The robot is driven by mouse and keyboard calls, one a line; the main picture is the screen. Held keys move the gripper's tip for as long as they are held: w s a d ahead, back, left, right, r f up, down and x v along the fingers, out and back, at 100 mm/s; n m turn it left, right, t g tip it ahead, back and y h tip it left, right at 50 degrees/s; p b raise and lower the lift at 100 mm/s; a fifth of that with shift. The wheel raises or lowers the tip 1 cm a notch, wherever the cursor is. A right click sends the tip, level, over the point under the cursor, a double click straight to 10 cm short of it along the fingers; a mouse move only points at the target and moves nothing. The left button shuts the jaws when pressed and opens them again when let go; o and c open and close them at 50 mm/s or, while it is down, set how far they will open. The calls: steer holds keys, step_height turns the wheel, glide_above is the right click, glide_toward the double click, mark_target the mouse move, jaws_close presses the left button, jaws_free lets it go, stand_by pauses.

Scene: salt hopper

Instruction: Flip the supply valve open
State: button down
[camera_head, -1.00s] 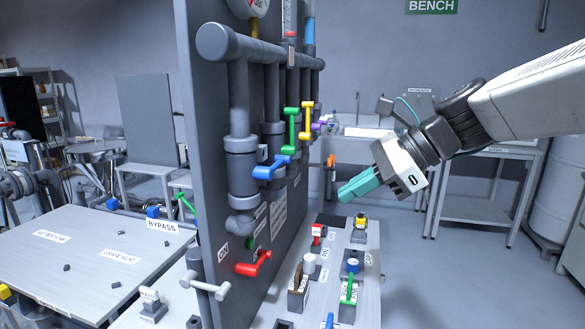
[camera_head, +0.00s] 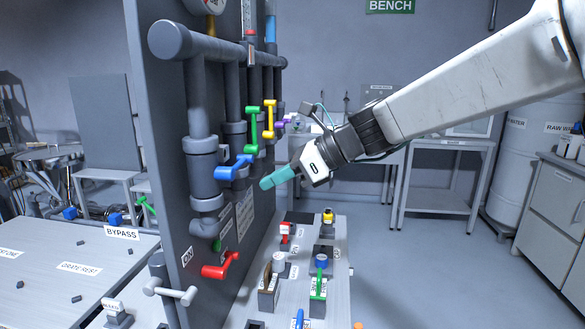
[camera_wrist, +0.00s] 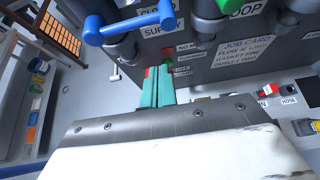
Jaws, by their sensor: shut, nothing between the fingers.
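The blue valve lever (camera_head: 235,168) sits on a grey vertical pipe on the upright panel. In the wrist view the blue lever (camera_wrist: 125,25) crosses the top, by a partly hidden label (camera_wrist: 153,30) that appears to begin "SUP". My gripper (camera_head: 267,183) has its teal fingers together and empty. It is just right of the blue lever and slightly lower in the head view, with a small gap in the picture. In the wrist view my gripper (camera_wrist: 155,72) is below the lever, apart from it.
Green (camera_head: 252,130) and yellow (camera_head: 269,118) levers stand beside the blue one. A red lever (camera_head: 222,266) is lower on the panel (camera_head: 165,130). A bench top (camera_head: 335,285) below holds several small coloured devices. Open floor lies to the right.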

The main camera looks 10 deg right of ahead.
steer(key=shift+w+a+r, duration=0.3)
steer(key=shift+a+r, duration=0.25)
steer(key=shift+a, duration=0.35)
steer(key=shift+w+a+r, duration=0.3)
steer(key=shift+a+r, duration=0.25)
steer(key=shift+a, duration=0.3)
